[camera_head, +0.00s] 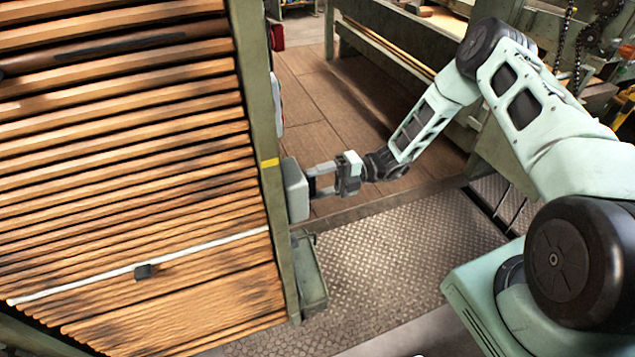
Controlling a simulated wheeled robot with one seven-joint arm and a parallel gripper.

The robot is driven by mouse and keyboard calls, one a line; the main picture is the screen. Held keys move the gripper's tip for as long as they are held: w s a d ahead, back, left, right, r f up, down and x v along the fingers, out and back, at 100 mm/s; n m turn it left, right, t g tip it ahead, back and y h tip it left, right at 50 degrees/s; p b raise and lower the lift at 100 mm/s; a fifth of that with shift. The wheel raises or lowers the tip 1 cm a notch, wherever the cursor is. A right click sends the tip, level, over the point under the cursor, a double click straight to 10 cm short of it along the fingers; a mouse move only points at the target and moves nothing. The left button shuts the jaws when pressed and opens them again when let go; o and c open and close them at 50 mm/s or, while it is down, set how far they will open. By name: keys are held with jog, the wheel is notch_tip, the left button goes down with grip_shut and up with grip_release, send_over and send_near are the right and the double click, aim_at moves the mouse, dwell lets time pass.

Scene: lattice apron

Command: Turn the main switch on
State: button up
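A light grey box (297,188), which looks like the main switch, is fixed to the right side of a green upright post (262,130), just below a yellow mark. I see it from its side, so its front face and the position of any lever or knob are mostly hidden. My gripper (313,181) reaches in from the right, with its fingertips at or very near the front of the box. The two fingers stand apart, with a small dark part (311,187) between their tips. I cannot tell whether they grip it.
A stack of wooden slats (130,150) fills the left side. A red item (277,37) and a whitish item sit higher on the post. A green ledge (309,275) juts out below the box. Clear treadplate floor (400,265) lies under my arm.

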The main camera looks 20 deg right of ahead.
dwell(0.3)
jog(key=o, duration=1)
jog(key=shift+d, duration=0.15)
jog(key=shift+d+b, duration=2.15)
jog(key=shift+d, duration=6.45)
